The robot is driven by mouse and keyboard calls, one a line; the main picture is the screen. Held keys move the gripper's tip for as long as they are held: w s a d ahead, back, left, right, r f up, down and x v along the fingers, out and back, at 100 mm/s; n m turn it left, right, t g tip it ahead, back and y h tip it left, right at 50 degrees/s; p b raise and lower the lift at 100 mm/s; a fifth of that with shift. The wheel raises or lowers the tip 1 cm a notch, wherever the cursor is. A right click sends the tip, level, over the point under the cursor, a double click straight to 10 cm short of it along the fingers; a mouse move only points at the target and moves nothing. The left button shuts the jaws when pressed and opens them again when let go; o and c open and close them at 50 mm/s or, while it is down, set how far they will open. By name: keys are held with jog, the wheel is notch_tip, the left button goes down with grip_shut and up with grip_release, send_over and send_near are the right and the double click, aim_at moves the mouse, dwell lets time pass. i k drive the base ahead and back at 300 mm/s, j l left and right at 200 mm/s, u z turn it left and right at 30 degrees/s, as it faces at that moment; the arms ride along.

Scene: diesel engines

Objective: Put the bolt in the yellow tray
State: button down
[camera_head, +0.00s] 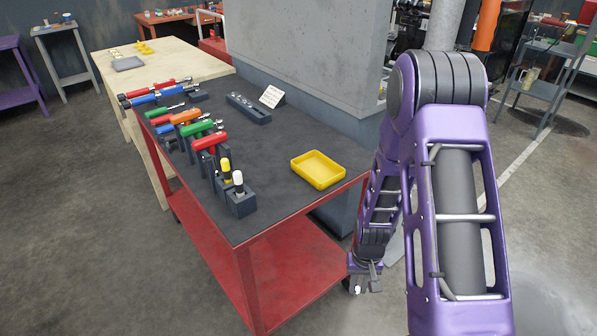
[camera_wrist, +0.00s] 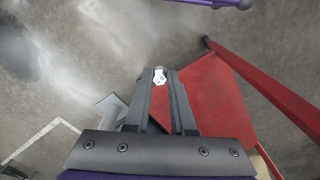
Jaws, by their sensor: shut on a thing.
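The bolt (camera_wrist: 159,76) is a small silver hex-headed piece between the tips of my gripper (camera_wrist: 159,84) in the wrist view. My gripper is shut on it and points down. In the head view my gripper (camera_head: 364,283) hangs low beside the right side of the red cart, below its top, and a small light spot at its tips is the bolt (camera_head: 357,290). The yellow tray (camera_head: 318,169) lies on the cart's dark top near the right edge. It looks empty. My gripper is below and to the right of the tray.
The red cart (camera_head: 255,240) has a dark top with a rack of coloured-handled tools (camera_head: 200,140) on its left and a grey socket holder (camera_head: 248,108) behind. A concrete pillar (camera_head: 305,60) stands behind it. The cart's red leg and lower shelf (camera_wrist: 212,90) are close to my gripper.

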aim_at(325, 177)
jog(key=i+l+u, duration=0.15)
jog(key=l+u, duration=0.2)
jog(key=i+l+u, duration=0.15)
jog(key=l+u, duration=0.6)
jog(key=i+l, duration=0.05)
jog(key=l, duration=0.05)
